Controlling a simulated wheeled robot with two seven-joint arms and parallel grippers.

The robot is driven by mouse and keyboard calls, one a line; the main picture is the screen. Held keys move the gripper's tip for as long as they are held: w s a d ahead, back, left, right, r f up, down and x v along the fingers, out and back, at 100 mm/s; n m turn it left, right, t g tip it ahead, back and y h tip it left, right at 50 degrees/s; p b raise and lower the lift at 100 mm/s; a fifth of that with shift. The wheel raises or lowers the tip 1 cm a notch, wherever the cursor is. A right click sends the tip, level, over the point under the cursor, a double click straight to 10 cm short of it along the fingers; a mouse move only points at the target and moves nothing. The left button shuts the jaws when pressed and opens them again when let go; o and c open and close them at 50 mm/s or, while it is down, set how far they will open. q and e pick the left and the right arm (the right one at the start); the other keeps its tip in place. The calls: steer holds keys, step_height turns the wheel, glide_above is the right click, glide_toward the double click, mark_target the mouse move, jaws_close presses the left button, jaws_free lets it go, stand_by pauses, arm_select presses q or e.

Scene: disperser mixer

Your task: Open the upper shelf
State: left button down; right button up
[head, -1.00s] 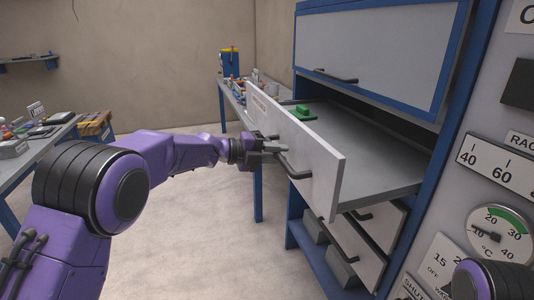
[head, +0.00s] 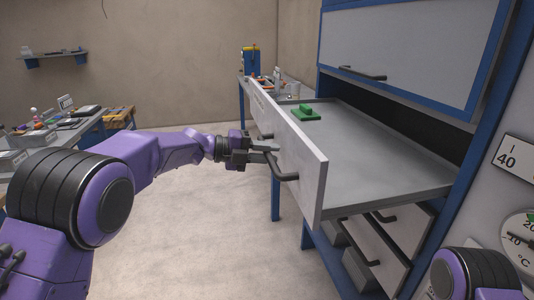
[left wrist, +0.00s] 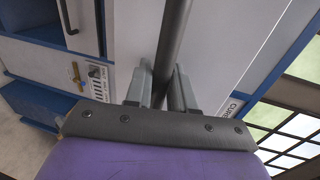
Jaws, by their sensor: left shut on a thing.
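The upper shelf (head: 375,153) is a grey tray with a white front panel (head: 307,170), pulled well out of the blue-framed cabinet. A dark bar handle (head: 287,174) is on the panel's outer face. My left gripper (head: 272,147) is shut on this handle, in front of the panel. In the left wrist view, the fingers (left wrist: 162,88) stand on both sides of the dark handle bar (left wrist: 174,38). My right gripper is out of view; only part of my right arm shows at the lower right.
A green block (head: 305,113) sits on the shelf near its far end. Below are lower drawers (head: 400,235) with dark handles. A closed grey flap door (head: 420,50) is above. Workbenches stand at the left and behind. The floor left of the shelf is clear.

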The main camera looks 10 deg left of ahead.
arm_select(q)
steer(key=c, duration=1.1)
jaws_free()
steer(key=shift+a, duration=0.2)
steer(key=b+v, duration=0.3)
steer(key=v, duration=0.7)
steer(key=shift+a, duration=0.1)
